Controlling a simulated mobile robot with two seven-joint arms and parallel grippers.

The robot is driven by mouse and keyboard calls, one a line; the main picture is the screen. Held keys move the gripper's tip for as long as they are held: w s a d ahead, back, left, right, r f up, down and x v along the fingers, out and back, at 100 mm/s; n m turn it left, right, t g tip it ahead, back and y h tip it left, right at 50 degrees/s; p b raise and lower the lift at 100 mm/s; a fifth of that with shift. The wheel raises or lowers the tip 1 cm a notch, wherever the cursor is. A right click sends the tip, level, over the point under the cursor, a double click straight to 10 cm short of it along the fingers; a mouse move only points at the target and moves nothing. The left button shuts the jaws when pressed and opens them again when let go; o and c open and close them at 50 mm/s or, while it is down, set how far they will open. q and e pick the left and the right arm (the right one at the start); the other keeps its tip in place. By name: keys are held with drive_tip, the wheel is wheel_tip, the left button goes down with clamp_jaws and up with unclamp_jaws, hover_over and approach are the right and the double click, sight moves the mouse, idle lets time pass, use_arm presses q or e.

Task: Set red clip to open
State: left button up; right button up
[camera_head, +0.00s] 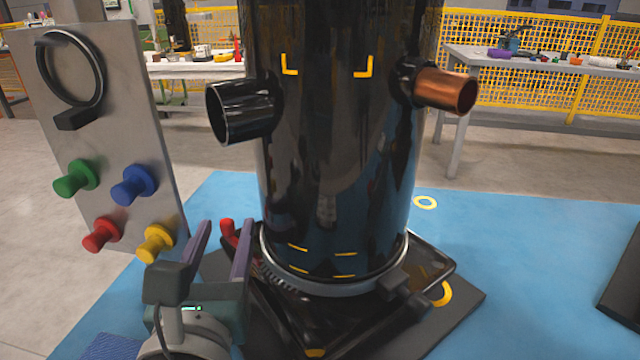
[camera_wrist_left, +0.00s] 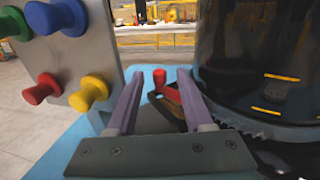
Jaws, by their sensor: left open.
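The red clip (camera_head: 228,231) shows as a small red handle at the left of the black cylinder's base. It also shows in the left wrist view (camera_wrist_left: 160,82), standing upright between and beyond my finger tips. My left gripper (camera_head: 222,236) is open, with its two purple fingers pointing toward the red clip. In the left wrist view the fingers (camera_wrist_left: 160,85) stand on either side of it in the picture, with no visible contact. The lower part of the clip is partly hidden in the head view by a finger. My right gripper is not in view.
A grey panel (camera_head: 120,130) with green, blue, red and yellow knobs stands left of my left gripper. The black cylinder (camera_head: 335,170) stands on a dark pallet (camera_head: 465,300), with a copper pipe (camera_head: 445,90) at right. The blue mat (camera_head: 540,250) is mostly clear at right.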

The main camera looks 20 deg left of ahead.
use_arm(q)
drive_tip(key=shift+x, duration=1.2)
drive_tip(key=shift+s, duration=0.1)
drive_tip(key=shift+c, duration=0.3)
clamp_jaws()
